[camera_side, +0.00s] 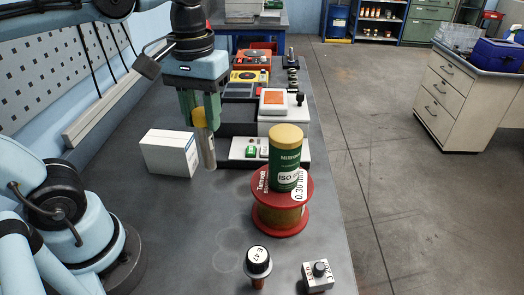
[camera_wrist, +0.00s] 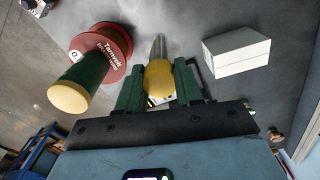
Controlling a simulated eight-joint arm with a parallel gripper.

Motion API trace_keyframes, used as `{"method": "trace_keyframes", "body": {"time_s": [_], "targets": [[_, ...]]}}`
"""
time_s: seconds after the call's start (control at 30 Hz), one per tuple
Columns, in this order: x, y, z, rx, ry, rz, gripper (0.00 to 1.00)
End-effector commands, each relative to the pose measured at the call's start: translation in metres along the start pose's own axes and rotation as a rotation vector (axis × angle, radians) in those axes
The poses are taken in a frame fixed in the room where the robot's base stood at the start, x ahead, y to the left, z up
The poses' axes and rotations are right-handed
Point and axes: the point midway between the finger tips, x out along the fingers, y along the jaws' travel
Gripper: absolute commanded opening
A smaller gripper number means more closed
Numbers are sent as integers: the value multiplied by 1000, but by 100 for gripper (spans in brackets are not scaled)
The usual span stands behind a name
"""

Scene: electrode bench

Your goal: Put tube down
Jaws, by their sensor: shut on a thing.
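A grey tube with a yellow cap (camera_side: 208,150) hangs upright, slightly tilted, from my gripper (camera_side: 201,120) in the side view. The green fingers are shut around the yellow cap. The tube's lower end is over the grey bench, just right of the white box; I cannot tell whether it touches the surface. In the wrist view the yellow cap (camera_wrist: 158,82) sits between the two green fingers, and the grey shaft (camera_wrist: 158,48) extends beyond it.
A red wire spool (camera_side: 282,217) carries a green yellow-lidded canister (camera_side: 285,165) to the right. The white box (camera_side: 169,153) is left. Instruments (camera_side: 270,150) line the back. Bench is clear left of the spool.

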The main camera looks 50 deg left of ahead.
Motion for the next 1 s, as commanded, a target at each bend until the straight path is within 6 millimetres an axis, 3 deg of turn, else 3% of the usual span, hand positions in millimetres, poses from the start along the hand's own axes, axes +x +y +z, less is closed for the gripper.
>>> {"method": "trace_keyframes", "body": {"time_s": [0.2, 0.4, 0.63, 0.77, 1.0], "targets": [[-4, -28, -71, -474, 0, 0, 0], [0, -63, -122, -837, 0, 0, 0], [6, -89, -149, -1049, 0, 0, 0], [13, -102, -156, -1081, 0, 0, 0], [42, -147, -174, -1083, 0, 0, 0]]}}
